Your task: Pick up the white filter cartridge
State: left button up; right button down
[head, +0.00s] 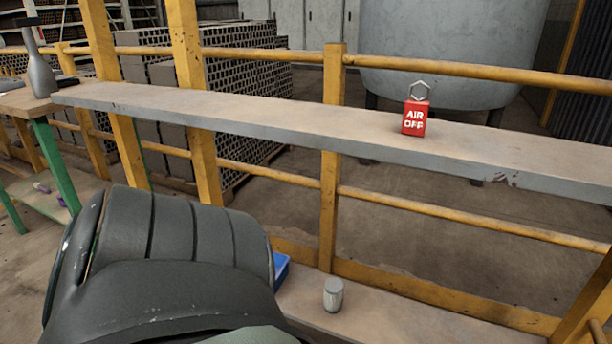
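A large dark arm link of mine fills the lower left and ends a little to the left of the cylinder. Neither of my grippers shows in the head view.
A grey plank shelf (260,113) runs across above the ledge, with a red AIR OFF tag (415,118) on it. Yellow posts and rails (333,170) stand along it. A blue object (281,268) is partly hidden by my arm.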

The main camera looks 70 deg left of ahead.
aim_at(334, 288)
jog(key=u, duration=1.7)
